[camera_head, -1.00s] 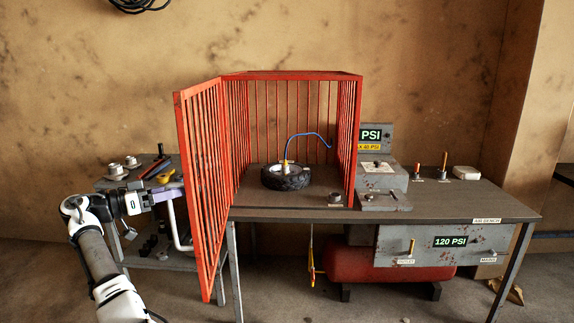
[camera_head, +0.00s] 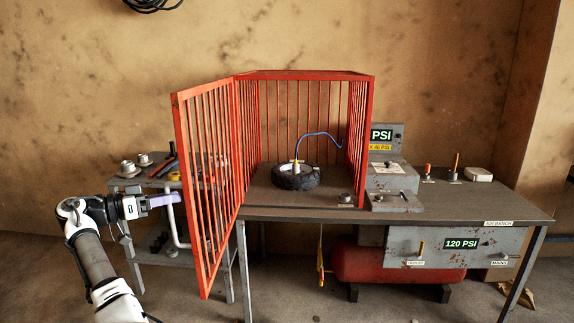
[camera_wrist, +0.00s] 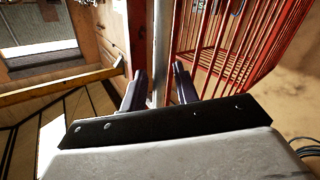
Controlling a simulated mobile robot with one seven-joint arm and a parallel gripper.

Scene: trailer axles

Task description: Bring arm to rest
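My gripper (camera_head: 165,200) is at the left in the head view, held out level to the left of the red cage's open door (camera_head: 208,185). In the wrist view my gripper (camera_wrist: 160,82) shows two dark fingers spread apart, with nothing held between them. A grey post (camera_wrist: 161,50) shows beyond the gap, and the red cage bars (camera_wrist: 225,45) are to its right. My white and grey arm reaches up from the lower left of the head view.
The red cage (camera_head: 305,75) stands on the air bench (camera_head: 440,205) with a tyre (camera_head: 296,178) and blue hose (camera_head: 315,135) inside. A side table (camera_head: 130,182) with tools is behind my gripper. A red tank (camera_head: 385,264) is below the bench.

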